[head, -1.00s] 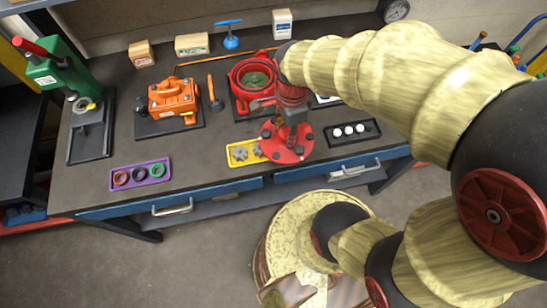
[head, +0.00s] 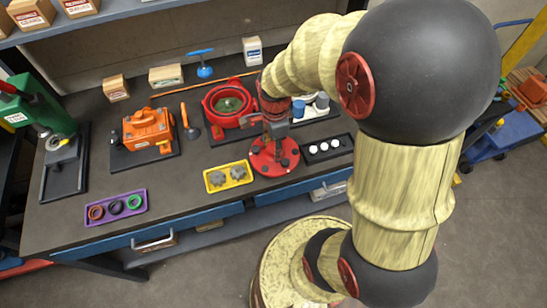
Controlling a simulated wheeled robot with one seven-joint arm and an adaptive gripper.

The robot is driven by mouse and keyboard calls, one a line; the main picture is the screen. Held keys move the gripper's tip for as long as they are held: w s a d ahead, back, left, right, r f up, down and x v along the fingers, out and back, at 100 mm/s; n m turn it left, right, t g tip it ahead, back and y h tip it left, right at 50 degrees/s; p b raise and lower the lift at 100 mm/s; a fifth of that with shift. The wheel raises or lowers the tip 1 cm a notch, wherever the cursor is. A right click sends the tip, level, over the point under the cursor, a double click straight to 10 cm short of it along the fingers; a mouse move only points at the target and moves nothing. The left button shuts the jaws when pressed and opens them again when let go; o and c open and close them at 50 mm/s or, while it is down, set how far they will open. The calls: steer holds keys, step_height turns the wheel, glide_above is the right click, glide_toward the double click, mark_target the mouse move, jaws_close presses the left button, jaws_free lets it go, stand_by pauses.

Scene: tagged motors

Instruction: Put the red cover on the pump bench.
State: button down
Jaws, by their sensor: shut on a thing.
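The red cover (head: 266,160) is a round red disc with dark bolts around its face. My gripper (head: 277,140) is shut on its middle. The cover appears nearly flat, between the yellow tray and the black tray with white balls; whether it touches the surface I cannot tell. The open red pump body (head: 211,104) stands on a dark base behind and left of the cover, with its round opening facing up. The bench (head: 180,186) has a dark top and blue drawers.
A yellow tray (head: 208,187) with grey gears lies left of the cover. A black tray (head: 346,140) with white balls lies right. A purple tray (head: 117,195) with rings, an orange machine (head: 148,128) and a green press (head: 35,105) stand further left. Blue and grey cylinders stand behind.

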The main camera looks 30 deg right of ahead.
steer(key=w+f, duration=0.1)
steer(key=w+d+f, duration=0.1)
steer(key=d+f, duration=0.1)
steer(key=f, duration=0.1)
steer(key=shift+w+f+b, duration=0.1)
steer(key=shift+w+b, duration=0.25)
steer(key=shift+w, duration=0.05)
steer(key=shift+w+d+f, duration=0.15)
steer(key=shift+d+f, duration=0.05)
steer(key=shift+f, duration=0.2)
steer(key=shift+f+b, duration=0.55)
steer(key=shift+f, duration=0.9)
steer(key=shift+f, duration=0.15)
steer(key=c, duration=1.2)
jaws_free()
